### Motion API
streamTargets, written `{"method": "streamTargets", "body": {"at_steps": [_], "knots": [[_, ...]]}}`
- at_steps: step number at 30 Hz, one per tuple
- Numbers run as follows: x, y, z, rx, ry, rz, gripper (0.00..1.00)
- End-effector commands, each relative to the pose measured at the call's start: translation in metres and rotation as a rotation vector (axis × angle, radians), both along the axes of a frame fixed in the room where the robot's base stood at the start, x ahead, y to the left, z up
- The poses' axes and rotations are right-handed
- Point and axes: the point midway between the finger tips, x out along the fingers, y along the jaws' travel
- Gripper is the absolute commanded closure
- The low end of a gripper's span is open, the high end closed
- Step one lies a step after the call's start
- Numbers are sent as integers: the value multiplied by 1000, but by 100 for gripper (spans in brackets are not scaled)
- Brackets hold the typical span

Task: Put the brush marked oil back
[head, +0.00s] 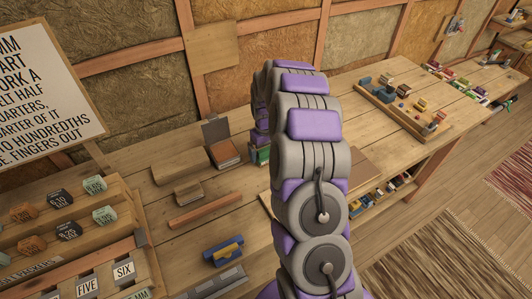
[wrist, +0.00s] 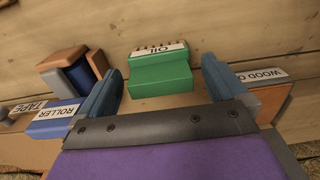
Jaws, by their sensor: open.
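In the wrist view a green block-shaped thing (wrist: 161,76) lies between the two blue-grey fingers of my gripper (wrist: 162,78). The fingers are open, with a gap on each side of it. A white label reading OIL (wrist: 160,50) sits at its far edge, with short brown strips beside it. I cannot tell whether the green thing is the brush itself or its holder. In the head view a bit of green (head: 262,156) shows at the end of my arm, which hides most of that spot.
Left in the wrist view are a blue piece labelled ROLLER (wrist: 52,118), a TAPE label (wrist: 28,106) and a brown block with a dark blue roll (wrist: 76,73). Right is a WOOD label (wrist: 262,76). A box (head: 225,153) stands left of my arm; a tray (head: 400,108) lies right.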

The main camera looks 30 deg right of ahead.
Motion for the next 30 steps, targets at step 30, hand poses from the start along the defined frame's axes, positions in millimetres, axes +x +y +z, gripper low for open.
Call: {"method": "streamTargets", "body": {"at_steps": [30], "knots": [[-44, 49, 153, 23, 12, 30, 0]]}}
